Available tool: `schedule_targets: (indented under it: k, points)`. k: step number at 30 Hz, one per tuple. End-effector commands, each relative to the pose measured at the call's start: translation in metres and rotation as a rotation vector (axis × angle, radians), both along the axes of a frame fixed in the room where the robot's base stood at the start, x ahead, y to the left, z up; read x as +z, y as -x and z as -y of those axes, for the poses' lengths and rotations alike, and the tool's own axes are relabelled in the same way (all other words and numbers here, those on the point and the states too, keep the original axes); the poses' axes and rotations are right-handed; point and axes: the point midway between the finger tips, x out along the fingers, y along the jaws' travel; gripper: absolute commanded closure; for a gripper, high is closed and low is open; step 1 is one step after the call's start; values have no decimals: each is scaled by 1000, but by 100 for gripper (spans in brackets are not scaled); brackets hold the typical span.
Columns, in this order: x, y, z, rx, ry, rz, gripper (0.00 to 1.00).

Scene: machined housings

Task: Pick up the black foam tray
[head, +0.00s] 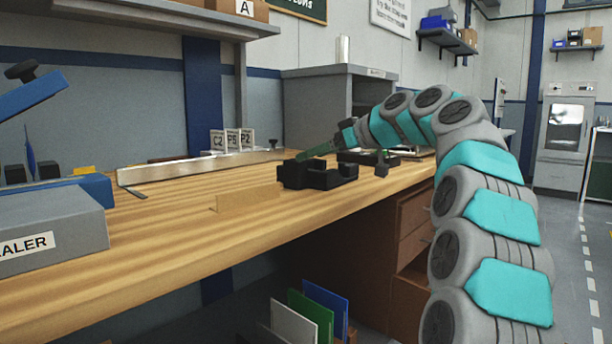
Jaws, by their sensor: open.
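A black blocky piece that looks like the black foam tray (318,177) lies on the wooden bench, right of the picture's middle. It has raised ends and a lower notch between them. My arm comes in from the right and bends over the bench. I see nothing held.
More dark, low items (368,157) lie just behind and to the right. A tan patch (248,198) and a long metal strip (195,168) lie to the left. A grey sealer (50,232) stands at the left. The bench front (180,255) is clear. A grey cabinet (315,110) stands behind.

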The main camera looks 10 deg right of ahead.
Motion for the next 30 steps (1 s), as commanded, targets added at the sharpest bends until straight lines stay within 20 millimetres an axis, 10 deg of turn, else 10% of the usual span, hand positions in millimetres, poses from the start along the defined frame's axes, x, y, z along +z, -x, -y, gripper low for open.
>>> schedule_targets:
  k: [25,30]
  points:
    - [-27,-47,-44,1,0,-5,18]
    - [-27,-47,-44,1,0,-4,37]
